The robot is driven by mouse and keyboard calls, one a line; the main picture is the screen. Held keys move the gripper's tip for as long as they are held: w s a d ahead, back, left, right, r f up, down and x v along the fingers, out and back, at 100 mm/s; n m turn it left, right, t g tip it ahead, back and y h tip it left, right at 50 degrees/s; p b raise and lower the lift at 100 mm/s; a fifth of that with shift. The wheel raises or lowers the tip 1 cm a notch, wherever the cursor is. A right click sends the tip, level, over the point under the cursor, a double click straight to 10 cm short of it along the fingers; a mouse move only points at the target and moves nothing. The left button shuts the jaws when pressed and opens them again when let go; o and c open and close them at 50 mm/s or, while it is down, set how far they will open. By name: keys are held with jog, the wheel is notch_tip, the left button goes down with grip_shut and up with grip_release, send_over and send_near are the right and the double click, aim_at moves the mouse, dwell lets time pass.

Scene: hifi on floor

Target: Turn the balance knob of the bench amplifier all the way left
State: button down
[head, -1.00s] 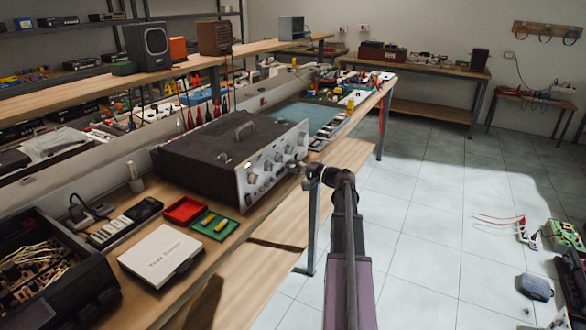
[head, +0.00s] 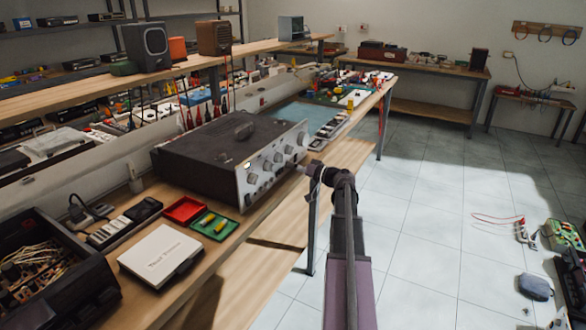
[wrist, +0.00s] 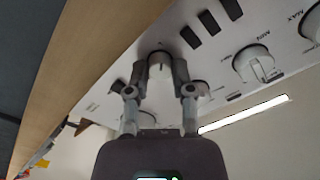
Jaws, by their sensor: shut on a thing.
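The bench amplifier (head: 205,150) is a dark box with a silver front panel carrying several knobs, standing on the wooden bench.
A larger knob (wrist: 253,63) and dark switches (wrist: 208,22) sit near the held knob. A red tray (head: 184,209), a green tray (head: 226,228) and a white box (head: 163,249) lie left of the amplifier. The floor (head: 420,230) on the right is mostly clear.

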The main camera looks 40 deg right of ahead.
jog(key=shift+a+n, duration=0.1)
jog(key=shift+n, duration=0.2)
jog(key=shift+c, duration=2.4)
grip_release()
jog(key=shift+s, duration=0.1)
jog(key=v, duration=1.2)
